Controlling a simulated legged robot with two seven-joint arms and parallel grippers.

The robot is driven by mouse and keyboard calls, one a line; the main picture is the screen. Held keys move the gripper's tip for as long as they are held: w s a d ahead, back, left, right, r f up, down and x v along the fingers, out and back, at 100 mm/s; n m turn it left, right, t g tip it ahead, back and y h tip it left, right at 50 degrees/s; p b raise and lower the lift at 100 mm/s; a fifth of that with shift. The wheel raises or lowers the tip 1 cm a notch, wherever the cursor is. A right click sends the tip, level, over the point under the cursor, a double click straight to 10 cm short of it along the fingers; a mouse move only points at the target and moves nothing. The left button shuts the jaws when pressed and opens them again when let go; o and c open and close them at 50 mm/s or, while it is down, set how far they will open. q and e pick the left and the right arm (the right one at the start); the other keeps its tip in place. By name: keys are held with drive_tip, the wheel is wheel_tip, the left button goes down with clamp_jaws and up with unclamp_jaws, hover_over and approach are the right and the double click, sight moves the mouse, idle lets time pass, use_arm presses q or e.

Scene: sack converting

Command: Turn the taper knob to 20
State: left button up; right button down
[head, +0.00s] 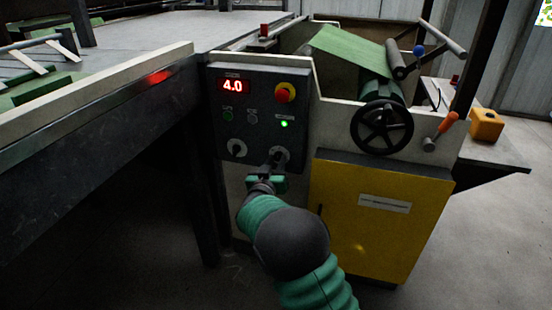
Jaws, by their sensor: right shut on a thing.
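A dark control panel (258,116) stands at the middle, with a red display (232,86) reading 4.0. Two knobs sit low on the panel. My right gripper (277,160) is shut on the right-hand knob (281,152), which is partly hidden by the fingers. The labels are too small to read, so I cannot tell by lettering which is the taper knob. My left gripper is not in view.
A black handwheel (381,127) is to the right, above a yellow cabinet door (376,218). A long table (104,85) runs along the left.

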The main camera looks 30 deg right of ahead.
drive_tip(key=shift+r, duration=0.15)
drive_tip(key=shift+f, duration=0.2)
drive_tip(key=c, duration=1.1)
unclamp_jaws()
drive_tip(key=shift+c, duration=0.2)
use_arm(q)
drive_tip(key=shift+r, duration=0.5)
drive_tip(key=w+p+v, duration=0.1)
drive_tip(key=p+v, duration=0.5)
drive_tip(key=p, duration=0.1)
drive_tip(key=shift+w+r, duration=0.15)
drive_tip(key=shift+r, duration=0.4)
use_arm(e)
drive_tip(key=v, duration=1.7)
drive_tip(key=shift+f, duration=0.15)
